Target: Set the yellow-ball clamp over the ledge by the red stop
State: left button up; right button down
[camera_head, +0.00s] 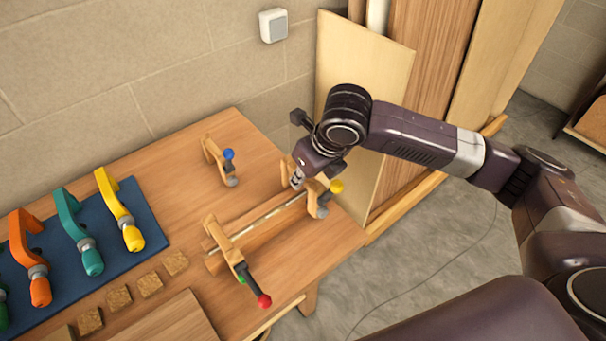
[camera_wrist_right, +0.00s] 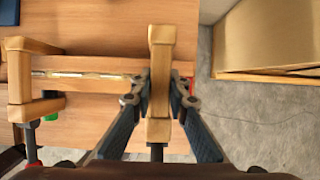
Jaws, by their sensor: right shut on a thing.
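The yellow-ball clamp is a wooden C-shaped frame (camera_head: 313,200) with a yellow ball (camera_head: 336,186) on its screw. My right gripper (camera_head: 299,179) is shut on its frame. In the right wrist view the fingers (camera_wrist_right: 158,100) grip both sides of the wooden bar (camera_wrist_right: 160,55). The clamp is at the right end of the ledge (camera_head: 270,213), a long wooden piece with a pale line along its top. The bar crosses that line; I cannot tell whether it touches the ledge. The red stop (camera_wrist_right: 186,82) shows partly behind the right finger. My left gripper is out of view.
A red-ball clamp (camera_head: 235,260) spans the ledge's left end, with a green piece (camera_wrist_right: 48,117) beside it. A blue-ball clamp (camera_head: 216,157) stands behind. Several coloured clamps lie on a blue mat (camera_head: 155,222) at left. Boards (camera_head: 362,85) lean behind the table.

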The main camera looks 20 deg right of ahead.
aim_at(299, 194)
jog(key=shift+f, duration=0.2)
dwell(0.4)
jog(key=shift+f+b, duration=0.35)
jog(key=shift+f, duration=1.25)
jog(key=shift+f+p, duration=0.25)
jog(key=shift+p, duration=0.15)
dwell(0.3)
jog(key=c, duration=1.8)
grip_release()
jog(key=v, duration=1.2)
